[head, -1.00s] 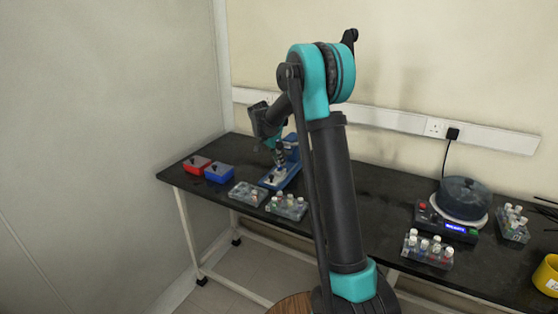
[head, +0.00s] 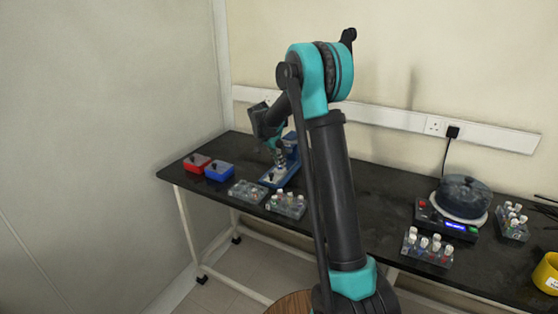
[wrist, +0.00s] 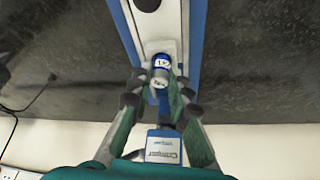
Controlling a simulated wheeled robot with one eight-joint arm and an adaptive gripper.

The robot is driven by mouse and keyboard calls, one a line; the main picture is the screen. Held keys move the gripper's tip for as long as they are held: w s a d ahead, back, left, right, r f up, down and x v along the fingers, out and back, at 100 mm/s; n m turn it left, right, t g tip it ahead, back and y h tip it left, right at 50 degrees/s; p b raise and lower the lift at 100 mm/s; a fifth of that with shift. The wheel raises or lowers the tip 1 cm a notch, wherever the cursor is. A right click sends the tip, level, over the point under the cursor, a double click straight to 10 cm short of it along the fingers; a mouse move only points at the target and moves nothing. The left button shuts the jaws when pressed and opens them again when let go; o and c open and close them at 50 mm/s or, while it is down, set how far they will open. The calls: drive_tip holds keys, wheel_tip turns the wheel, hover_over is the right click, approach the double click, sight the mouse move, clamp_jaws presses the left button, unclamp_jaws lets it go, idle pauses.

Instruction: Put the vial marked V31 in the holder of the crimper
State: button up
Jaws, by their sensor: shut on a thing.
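The crimper (head: 291,150) is a blue press on the far left part of the bench. In the wrist view its blue base with a pale strip (wrist: 195,30) runs up the middle, and its label reads Crimper (wrist: 163,147). My gripper (wrist: 158,82) is shut on a small vial (wrist: 161,64) with blue on it and small marks that are too small to read surely. The vial is over the pale strip of the crimper; whether it is seated in the holder, I cannot tell. In the head view my gripper (head: 279,160) is just above the crimper base.
Red (head: 197,163) and blue (head: 219,171) boxes stand left of the crimper. Vial racks (head: 247,192) and (head: 287,205) stand in front of it. A round device (head: 463,200) and more racks (head: 427,252) are at the right.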

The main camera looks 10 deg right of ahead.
drive_tip(key=shift+f, duration=0.2)
drive_tip(key=o, duration=0.9)
drive_tip(key=shift+o, duration=0.2)
drive_tip(key=shift+o, duration=1.4)
drive_tip(key=shift+r, duration=3)
